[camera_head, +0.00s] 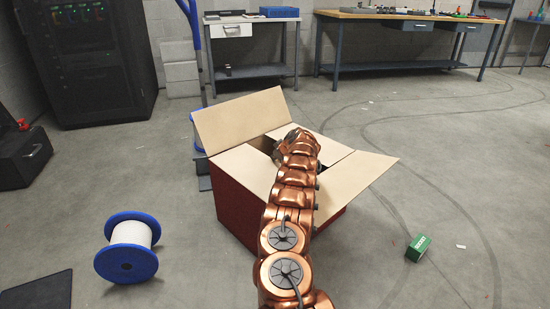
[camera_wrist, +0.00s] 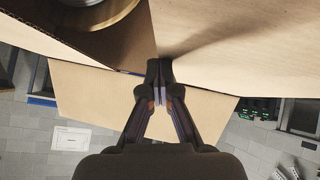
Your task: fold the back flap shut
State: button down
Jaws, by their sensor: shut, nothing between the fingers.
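The open red cardboard box (camera_head: 232,208) stands on the floor in the middle of the head view. Its back flap (camera_head: 238,117) stands up and leans outward at the far side. In the wrist view the back flap (camera_wrist: 90,98) shows beyond my fingers, against the room. My gripper (camera_wrist: 160,80) is shut and empty, low over the box opening near the back flap's inner side. I cannot tell whether it touches cardboard. In the head view my arm hides much of the opening and most of my gripper.
The left flap (camera_head: 245,167) lies folded inward, and a flap on the right side (camera_head: 325,149) also lies inward. The near flap (camera_head: 358,177) sticks outward. A blue-rimmed spool (camera_head: 130,246) and a green box (camera_head: 418,248) are on the floor. Benches stand behind.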

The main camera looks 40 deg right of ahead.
jog(key=shift+s+f, duration=0.15)
jog(key=shift+f, duration=0.2)
notch_tip(320, 180, up, 5)
jog(key=shift+p, duration=0.4)
jog(key=d+p+v, duration=0.1)
jog(key=p+v, duration=0.1)
jog(key=v, duration=0.7)
jog(key=shift+d+r, duration=0.25)
jog(key=shift+r, duration=0.1)
jog(key=shift+s, duration=0.15)
